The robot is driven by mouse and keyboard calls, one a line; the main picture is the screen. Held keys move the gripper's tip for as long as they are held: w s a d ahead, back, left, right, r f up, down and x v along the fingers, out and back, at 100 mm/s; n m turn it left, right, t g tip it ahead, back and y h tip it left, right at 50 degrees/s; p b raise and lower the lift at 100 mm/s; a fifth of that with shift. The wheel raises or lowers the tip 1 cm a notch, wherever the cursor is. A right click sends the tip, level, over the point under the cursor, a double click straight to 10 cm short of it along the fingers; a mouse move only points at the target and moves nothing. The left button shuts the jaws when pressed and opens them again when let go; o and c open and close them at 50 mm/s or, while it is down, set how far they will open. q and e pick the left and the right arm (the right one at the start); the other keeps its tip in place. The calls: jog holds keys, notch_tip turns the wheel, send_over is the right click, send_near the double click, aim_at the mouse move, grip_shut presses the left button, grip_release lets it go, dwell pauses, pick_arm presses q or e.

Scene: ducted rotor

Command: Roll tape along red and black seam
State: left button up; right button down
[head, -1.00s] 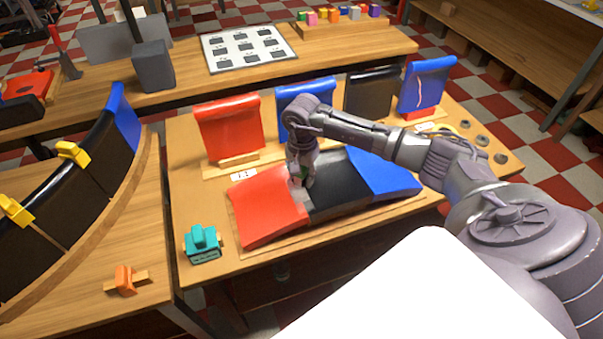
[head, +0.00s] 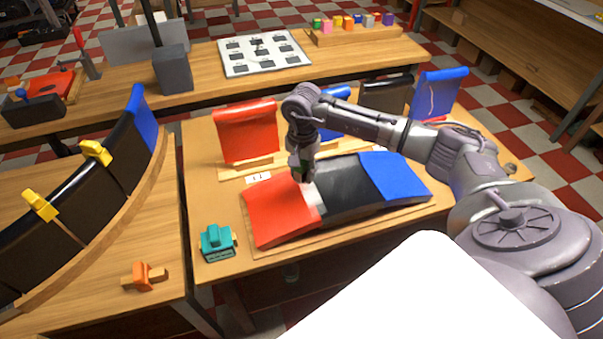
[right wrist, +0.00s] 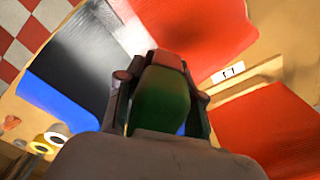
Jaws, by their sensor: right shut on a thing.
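A curved panel has a red section (head: 272,212), a black section (head: 343,190) and a blue section (head: 392,175) side by side. A pale strip (head: 315,200) lies along the red and black seam; it also shows in the right wrist view (right wrist: 128,26). My right gripper (head: 303,170) is shut on a green tool with a red end (right wrist: 163,90), over the far end of the seam. The tool's tip is close to the panel; I cannot tell whether it touches. My left gripper is not in view.
A teal block-like tool (head: 217,242) stands on the table left of the panel. Upright red (head: 246,135), black (head: 385,97) and blue (head: 440,95) panels stand behind. A curved bench (head: 100,245) with yellow clamps is at left.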

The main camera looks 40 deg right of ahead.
jog(key=shift+r+p, duration=0.4)
jog(key=shift+r, duration=0.65)
